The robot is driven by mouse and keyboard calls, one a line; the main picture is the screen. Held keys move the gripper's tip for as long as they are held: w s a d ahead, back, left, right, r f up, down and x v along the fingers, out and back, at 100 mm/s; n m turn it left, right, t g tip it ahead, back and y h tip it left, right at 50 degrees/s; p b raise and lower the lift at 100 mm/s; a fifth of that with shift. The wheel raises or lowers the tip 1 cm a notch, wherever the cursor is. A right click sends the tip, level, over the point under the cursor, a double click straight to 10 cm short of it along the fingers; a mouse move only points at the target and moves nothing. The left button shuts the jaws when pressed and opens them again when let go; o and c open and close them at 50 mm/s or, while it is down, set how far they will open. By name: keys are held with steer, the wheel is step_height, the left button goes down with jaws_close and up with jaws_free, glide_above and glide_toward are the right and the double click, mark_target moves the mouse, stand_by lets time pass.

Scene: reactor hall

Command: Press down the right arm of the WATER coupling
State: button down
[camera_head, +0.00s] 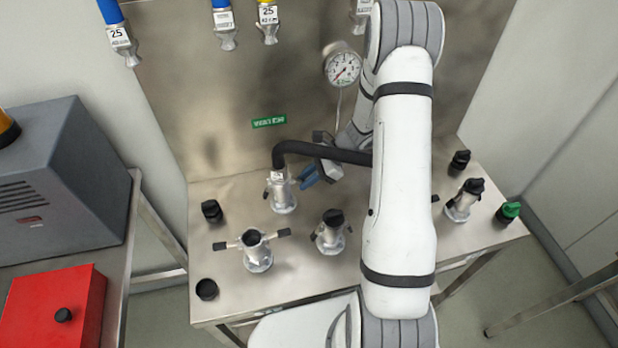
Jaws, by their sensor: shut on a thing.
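A metal coupling (282,195) stands upright on the steel bench with a black hose (325,151) fitted on its top. It stands below a green label (269,121) whose text I cannot read clearly. My gripper (308,174), with blue fingertips, is at the right side of this coupling. It is shut on the coupling's right arm, which is mostly hidden by the fingers. A small dark piece of the left arm shows at the coupling's other side.
An open coupling (257,252) with both arms spread out stands in front. Capped couplings stand at the middle (330,234) and right (463,203). A pressure gauge (343,69) is behind.

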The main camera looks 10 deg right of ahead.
steer(key=shift+a+f+y+b, duration=0.2)
steer(key=shift+y+b, duration=0.1)
steer(key=shift+b, duration=0.1)
steer(key=f+y+b, duration=0.1)
steer(key=y+b, duration=0.1)
steer(key=b, duration=0.2)
steer(key=shift+a+f, duration=0.1)
steer(key=shift+f, duration=0.05)
steer(key=y+b, duration=0.2)
steer(key=shift+a+f+y, duration=0.15)
steer(key=shift+a+y, duration=0.1)
steer(key=shift+y, duration=0.05)
steer(key=shift+a+y+b, duration=0.1)
steer(key=shift+y+b, duration=0.3)
steer(key=shift+b, duration=0.1)
steer(key=c, duration=1.3)
jaws_free()
steer(key=shift+b+v, duration=0.65)
steer(key=shift+v, duration=3.25)
